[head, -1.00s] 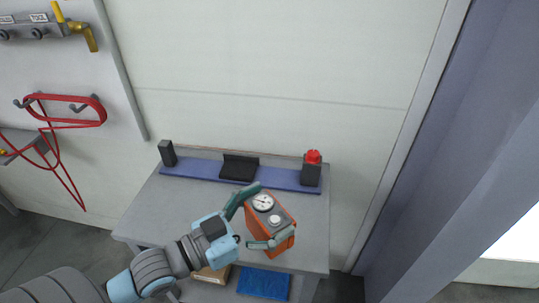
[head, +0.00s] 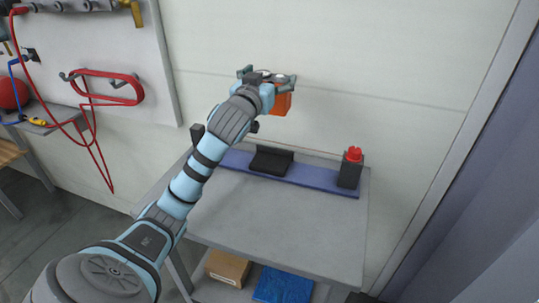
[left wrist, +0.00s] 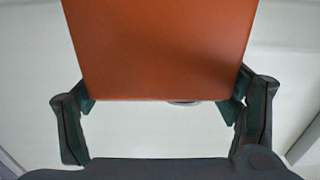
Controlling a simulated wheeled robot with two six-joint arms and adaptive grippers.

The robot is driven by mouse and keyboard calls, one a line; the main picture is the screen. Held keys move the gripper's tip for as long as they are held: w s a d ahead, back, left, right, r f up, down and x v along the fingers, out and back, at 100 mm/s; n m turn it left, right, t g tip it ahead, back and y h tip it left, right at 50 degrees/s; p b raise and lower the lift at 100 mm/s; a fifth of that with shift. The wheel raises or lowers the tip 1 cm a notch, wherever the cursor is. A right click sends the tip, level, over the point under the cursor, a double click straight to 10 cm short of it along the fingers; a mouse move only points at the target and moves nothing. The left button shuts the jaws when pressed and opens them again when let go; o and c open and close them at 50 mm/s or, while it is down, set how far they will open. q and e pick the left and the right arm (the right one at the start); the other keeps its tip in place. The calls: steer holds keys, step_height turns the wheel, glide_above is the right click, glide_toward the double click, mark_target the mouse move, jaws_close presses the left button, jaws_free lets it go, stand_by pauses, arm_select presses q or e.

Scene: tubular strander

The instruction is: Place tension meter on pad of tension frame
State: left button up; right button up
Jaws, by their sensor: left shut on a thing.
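The orange tension meter (head: 281,103) is held up in the air in my left gripper (head: 266,78), above the back of the table. In the left wrist view the meter (left wrist: 160,50) fills the top middle, with a finger of the left gripper (left wrist: 160,105) against each side. Its dial face is mostly hidden in both views. The tension frame is a blue bar (head: 318,179) along the table's back edge. Its black pad (head: 270,161), with a raised back edge, is bare and lies below and apart from the meter. My right gripper is not in view.
A black block with a red knob (head: 350,167) stands at the frame's right end, and another dark post (head: 197,133) at its left end. The grey table top (head: 270,220) is clear. A cardboard box (head: 228,267) and a blue item (head: 283,285) lie below.

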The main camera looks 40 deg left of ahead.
arm_select(q)
step_height(320, 180, down, 18)
steer(key=b, duration=0.5)
steer(key=shift+r, duration=0.2)
steer(key=o, duration=1.4)
steer(key=shift+o, duration=0.2)
steer(key=p+v, duration=0.1)
steer(key=v, duration=1.1)
steer(key=shift+r, duration=0.1)
